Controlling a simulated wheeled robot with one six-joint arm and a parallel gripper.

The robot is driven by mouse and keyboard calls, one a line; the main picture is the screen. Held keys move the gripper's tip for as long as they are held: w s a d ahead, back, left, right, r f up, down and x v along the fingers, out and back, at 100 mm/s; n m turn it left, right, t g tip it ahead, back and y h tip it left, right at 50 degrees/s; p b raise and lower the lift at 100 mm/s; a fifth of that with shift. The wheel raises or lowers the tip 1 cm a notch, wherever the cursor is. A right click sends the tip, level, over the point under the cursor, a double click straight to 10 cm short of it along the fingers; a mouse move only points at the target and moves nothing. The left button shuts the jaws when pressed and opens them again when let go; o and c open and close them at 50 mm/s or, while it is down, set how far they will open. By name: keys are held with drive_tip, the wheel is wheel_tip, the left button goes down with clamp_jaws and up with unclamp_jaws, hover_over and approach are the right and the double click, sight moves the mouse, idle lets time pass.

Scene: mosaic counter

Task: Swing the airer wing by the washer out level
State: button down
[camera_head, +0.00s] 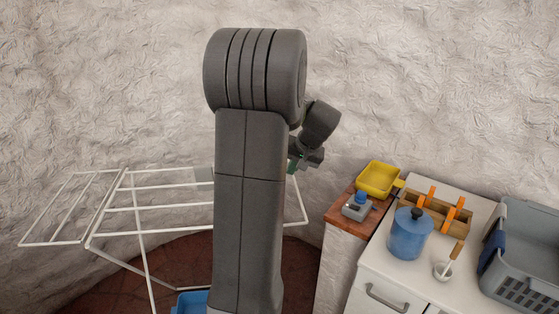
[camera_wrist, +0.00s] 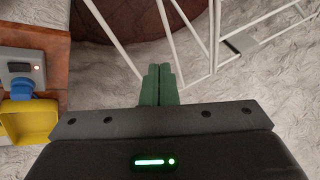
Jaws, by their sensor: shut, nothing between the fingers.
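The white wire airer (camera_head: 140,208) stands at the left in the head view. Its left wing (camera_head: 70,208) is out about level. My arm hides much of the right part; a white bar corner (camera_head: 304,221) shows beside the arm. I cannot tell whether that corner is the right wing or the main rack. In the wrist view, white airer bars (camera_wrist: 172,40) run close around my fingertips; contact is unclear. My gripper (camera_wrist: 160,70) has green fingers shut together with nothing between them. It also shows near the wall in the head view (camera_head: 292,165).
A wood-topped cabinet (camera_head: 335,217) at right carries a yellow tray (camera_head: 379,179) and a grey device (camera_head: 357,208). A blue container (camera_head: 190,303) sits below the airer.

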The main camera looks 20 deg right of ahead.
drive_tip(key=d+f+y+b, duration=0.3)
drive_tip(key=f+b, duration=0.1)
drive_tip(key=f, duration=0.3)
drive_tip(key=s+d+f+m+t+y+b, duration=0.1)
drive_tip(key=d+f+y+b, duration=0.2)
drive_tip(key=f, duration=0.4)
drive_tip(key=shift+d+f+b, duration=0.2)
drive_tip(key=shift+f+b, duration=0.1)
drive_tip(key=shift+b, duration=0.1)
drive_tip(key=shift+a+f, duration=0.1)
